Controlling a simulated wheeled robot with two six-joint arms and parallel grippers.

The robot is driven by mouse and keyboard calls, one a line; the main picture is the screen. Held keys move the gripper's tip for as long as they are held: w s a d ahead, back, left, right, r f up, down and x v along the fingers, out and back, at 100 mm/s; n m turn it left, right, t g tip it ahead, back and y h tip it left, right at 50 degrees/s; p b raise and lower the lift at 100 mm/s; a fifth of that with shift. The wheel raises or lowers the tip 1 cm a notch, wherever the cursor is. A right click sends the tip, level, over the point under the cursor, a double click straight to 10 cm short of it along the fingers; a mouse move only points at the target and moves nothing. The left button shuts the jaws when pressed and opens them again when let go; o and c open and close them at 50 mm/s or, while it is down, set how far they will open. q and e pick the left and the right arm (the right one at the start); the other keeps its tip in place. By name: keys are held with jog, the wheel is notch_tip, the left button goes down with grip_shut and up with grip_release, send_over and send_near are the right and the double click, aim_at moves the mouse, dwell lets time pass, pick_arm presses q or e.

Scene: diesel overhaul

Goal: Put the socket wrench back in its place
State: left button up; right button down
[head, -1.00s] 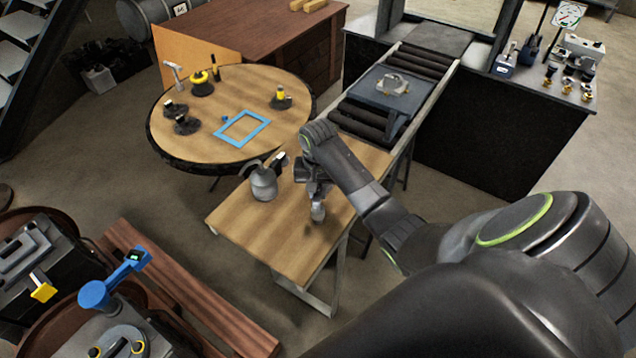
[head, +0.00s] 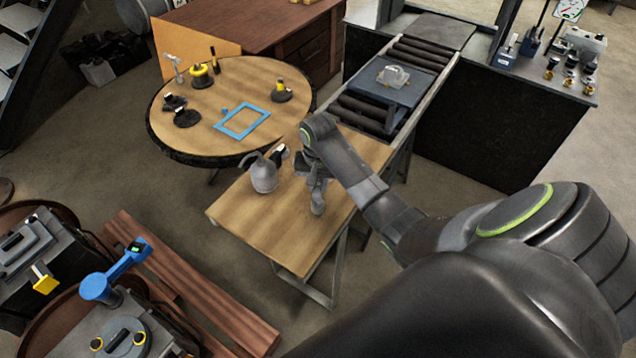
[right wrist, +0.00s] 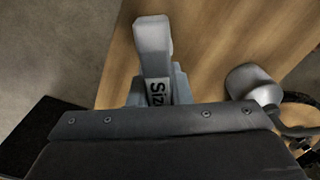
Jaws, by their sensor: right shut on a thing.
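My right gripper (head: 314,180) is low over the wooden work table, shut on a grey tool that I take to be the socket wrench (head: 318,205). The tool's pale end points down toward the tabletop; I cannot tell if it touches. In the right wrist view the tool (right wrist: 152,40) shows a pale blunt end and a partly hidden label starting "Siz". The gripper's dark body hides the rest of it. My left gripper is not in view.
A grey oil can (head: 264,177) stands close left of the gripper. A round table (head: 240,82) holds a blue frame (head: 242,134) and several small items. A roller conveyor (head: 365,118) with a grey carrier lies behind. The wooden table's (head: 270,230) front is clear.

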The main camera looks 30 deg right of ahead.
jog(key=shift+f+b, duration=0.35)
jog(key=shift+f, duration=0.7)
jog(key=c, duration=0.7)
grip_release()
jog(key=shift+r+p, duration=0.55)
jog(key=shift+r, duration=4)
